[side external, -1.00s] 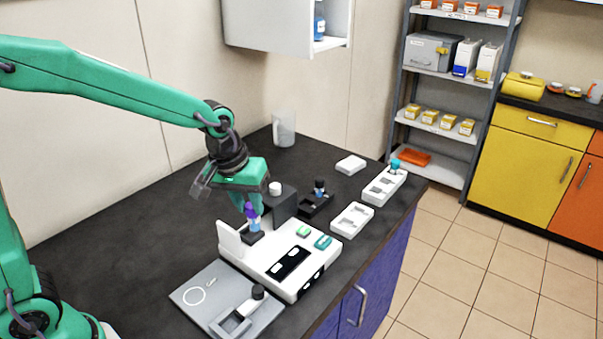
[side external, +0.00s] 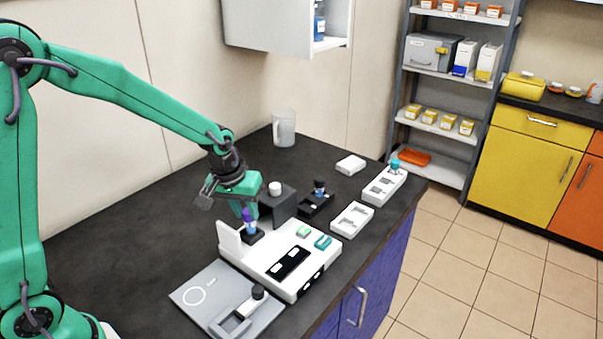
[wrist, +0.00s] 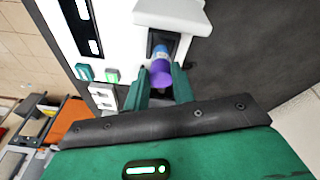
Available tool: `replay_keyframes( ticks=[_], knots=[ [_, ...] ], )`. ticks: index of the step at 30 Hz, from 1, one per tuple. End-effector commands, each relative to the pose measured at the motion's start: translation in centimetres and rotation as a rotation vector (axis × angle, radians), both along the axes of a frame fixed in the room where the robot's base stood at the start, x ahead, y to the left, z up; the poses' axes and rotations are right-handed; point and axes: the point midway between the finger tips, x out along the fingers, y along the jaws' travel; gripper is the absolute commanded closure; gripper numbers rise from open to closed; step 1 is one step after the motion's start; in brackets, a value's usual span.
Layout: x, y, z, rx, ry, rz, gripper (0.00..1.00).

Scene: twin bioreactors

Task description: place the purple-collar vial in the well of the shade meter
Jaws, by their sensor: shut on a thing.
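The purple-collar vial (side external: 248,216) has a blue body and a purple top. It stands near upright with its lower end at the dark well (side external: 255,237) of the shade meter (side external: 270,262); how deep it sits cannot be told. My gripper (side external: 246,212) is above the well, its green fingers shut on the vial. In the wrist view the fingers (wrist: 162,82) lie on either side of the purple collar (wrist: 160,74), and the vial's far end points into the dark well (wrist: 165,40). The shade meter is white, with a raised white lid (side external: 229,238) beside the well.
A grey plate with a black-knobbed holder (side external: 234,320) lies in front of the meter. Behind it stand a dark block with a white knob (side external: 276,200), a black holder with a blue vial (side external: 319,188), and white racks (side external: 352,219). The counter to the left is clear.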

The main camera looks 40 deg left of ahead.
Motion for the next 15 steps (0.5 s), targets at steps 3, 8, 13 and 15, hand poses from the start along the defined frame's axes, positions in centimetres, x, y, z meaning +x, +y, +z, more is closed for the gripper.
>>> replay_keyframes(
  ticks=[3, 8, 13, 15],
  knots=[
    [-0.03, -0.01, -1.06, 0.0, 0.001, 0.0, 1.0],
    [-0.01, -0.02, -1.28, 0.0, 0.0, 0.0, 1.0],
    [-0.02, -0.02, -1.28, 0.0, 0.0, 0.0, 1.0],
    [-0.03, -0.02, -1.42, 0.0, 0.001, 0.0, 1.0]
  ],
)
